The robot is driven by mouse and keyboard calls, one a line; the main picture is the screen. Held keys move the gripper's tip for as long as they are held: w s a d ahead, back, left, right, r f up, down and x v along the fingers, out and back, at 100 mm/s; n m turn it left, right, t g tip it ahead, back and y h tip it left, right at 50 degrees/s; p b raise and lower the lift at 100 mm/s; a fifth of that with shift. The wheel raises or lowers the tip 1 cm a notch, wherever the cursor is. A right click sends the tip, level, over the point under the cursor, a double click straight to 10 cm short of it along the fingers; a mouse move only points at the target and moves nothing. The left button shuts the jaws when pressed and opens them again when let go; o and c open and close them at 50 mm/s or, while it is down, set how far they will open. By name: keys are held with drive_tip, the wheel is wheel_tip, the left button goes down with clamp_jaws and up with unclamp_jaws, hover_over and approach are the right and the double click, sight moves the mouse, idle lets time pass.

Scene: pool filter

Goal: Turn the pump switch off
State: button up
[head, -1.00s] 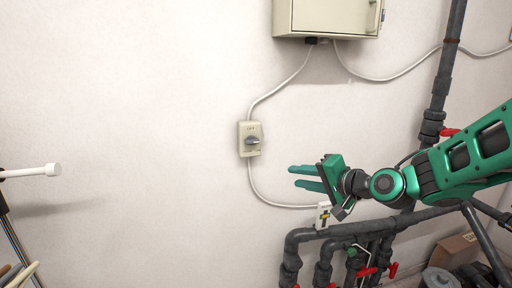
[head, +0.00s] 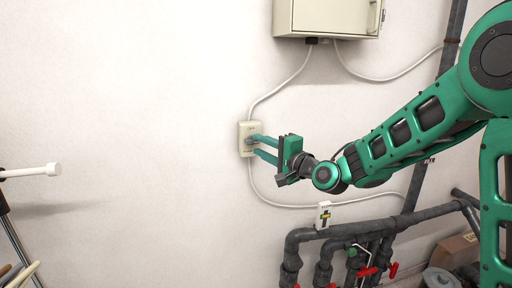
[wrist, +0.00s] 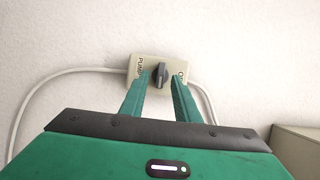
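The pump switch is a cream plate (head: 244,150) on the wall with a dark grey knob; my finger partly covers the knob in the head view. In the wrist view the knob (wrist: 160,75) stands near the middle of the plate (wrist: 137,63). Lettering reading PUMP is on the plate's left, and partly hidden lettering is on its right. My green gripper (head: 256,147) reaches the switch from the right. In the wrist view my gripper (wrist: 160,77) is open, with one finger on each side of the knob and gaps showing. Contact cannot be told.
A cream cabinet (head: 327,18) hangs above, joined to the switch by a white cable (head: 283,84). Grey pipes (head: 330,232) with red-handled valves run below my arm. A white pole end (head: 52,169) is at left. The wall left of the switch is clear.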

drive_tip(key=shift+x, duration=0.95)
